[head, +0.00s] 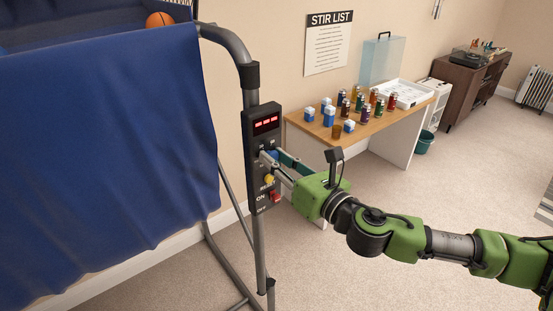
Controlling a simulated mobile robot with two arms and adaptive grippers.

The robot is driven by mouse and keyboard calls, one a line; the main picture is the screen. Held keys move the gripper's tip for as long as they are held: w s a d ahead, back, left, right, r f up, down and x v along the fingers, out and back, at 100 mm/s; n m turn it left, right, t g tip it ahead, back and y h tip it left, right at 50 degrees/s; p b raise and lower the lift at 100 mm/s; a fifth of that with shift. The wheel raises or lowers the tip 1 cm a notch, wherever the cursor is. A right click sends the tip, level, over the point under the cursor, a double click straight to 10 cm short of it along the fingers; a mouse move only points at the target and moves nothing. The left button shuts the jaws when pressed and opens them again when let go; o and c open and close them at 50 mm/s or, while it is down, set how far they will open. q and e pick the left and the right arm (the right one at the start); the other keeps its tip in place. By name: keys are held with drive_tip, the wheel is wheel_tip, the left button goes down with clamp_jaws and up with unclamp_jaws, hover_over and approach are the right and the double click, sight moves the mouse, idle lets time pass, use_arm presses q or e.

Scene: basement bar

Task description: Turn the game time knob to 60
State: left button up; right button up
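The dark control box (250,165) is fixed to the grey pole of the basketball game. It has a red lit display (266,123), too small to read, a yellow button (268,179) and a red switch (275,196). My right gripper (271,157) reaches in from the right with its fingers at the panel, just below the display. A small blue part, perhaps the game time knob (272,154), shows between the fingers and is mostly hidden by them. I cannot tell whether the fingers touch or grip it. My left gripper is out of view.
A blue cloth (110,160) hangs from the game frame on the left, with an orange ball (159,20) above it. A wooden table (385,122) with bottles and small boxes stands behind my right arm. Carpet at the lower right is clear.

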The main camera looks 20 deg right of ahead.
drive_tip(key=shift+m, duration=0.4)
drive_tip(key=m, duration=1.2)
drive_tip(key=shift+d+f+b, duration=0.1)
drive_tip(key=shift+f+b, duration=0.05)
drive_tip(key=shift+b, duration=0.15)
drive_tip(key=m+p, duration=0.1)
drive_tip(key=m, duration=0.4)
drive_tip(key=m+p, duration=0.1)
drive_tip(key=m, duration=0.4)
drive_tip(key=shift+f+m+p, duration=0.1)
drive_tip(key=shift+m+p, duration=0.2)
drive_tip(key=shift+m, duration=0.1)
drive_tip(key=o, duration=1.1)
drive_tip(key=shift+o, duration=0.2)
